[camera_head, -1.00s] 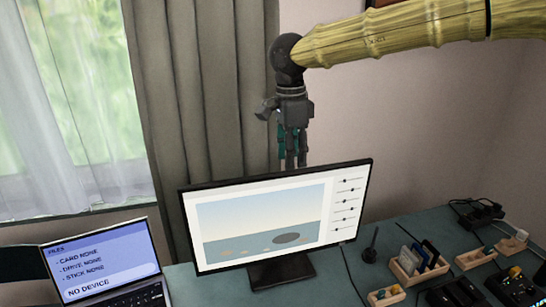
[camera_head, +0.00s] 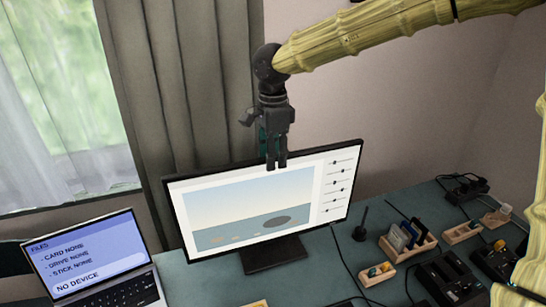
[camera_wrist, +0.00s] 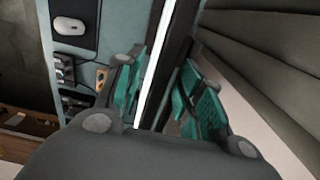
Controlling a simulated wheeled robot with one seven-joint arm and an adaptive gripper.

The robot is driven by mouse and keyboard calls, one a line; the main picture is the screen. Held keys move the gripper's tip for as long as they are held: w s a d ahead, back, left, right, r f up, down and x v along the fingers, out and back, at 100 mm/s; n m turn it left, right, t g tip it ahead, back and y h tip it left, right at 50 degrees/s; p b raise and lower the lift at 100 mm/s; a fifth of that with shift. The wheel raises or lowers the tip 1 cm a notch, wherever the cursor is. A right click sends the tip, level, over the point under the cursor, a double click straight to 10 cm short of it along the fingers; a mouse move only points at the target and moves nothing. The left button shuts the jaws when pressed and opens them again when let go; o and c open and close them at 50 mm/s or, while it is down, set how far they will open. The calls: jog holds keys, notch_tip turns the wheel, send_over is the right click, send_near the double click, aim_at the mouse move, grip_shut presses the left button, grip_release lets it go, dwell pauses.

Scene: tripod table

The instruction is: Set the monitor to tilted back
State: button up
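The monitor (camera_head: 265,205) stands on a dark stand on the desk, its screen lit with a picture and a column of sliders. The screen looks close to upright; its exact tilt is hard to tell. My gripper (camera_head: 276,166) points down at the middle of its top edge, fingertips overlapping the upper frame. In the wrist view the monitor (camera_wrist: 168,50) is seen edge-on between the teal finger pads of my gripper (camera_wrist: 163,90), one on the screen side and one on the back side. The fingers are apart, with narrow gaps visible beside the monitor.
A laptop (camera_head: 92,255) stands open at the left. Wooden holders (camera_head: 408,247), black devices (camera_head: 447,278) and cables lie on the teal desk (camera_head: 345,275) at the right. A grey curtain (camera_head: 185,90) hangs behind. The wrist view shows a white mouse (camera_wrist: 69,26) on a dark mat.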

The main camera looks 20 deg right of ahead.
jog(key=shift+w+f, duration=0.2)
jog(key=shift+f, duration=0.65)
jog(key=shift+s, duration=0.1)
grip_shut()
jog(key=shift+r, duration=0.15)
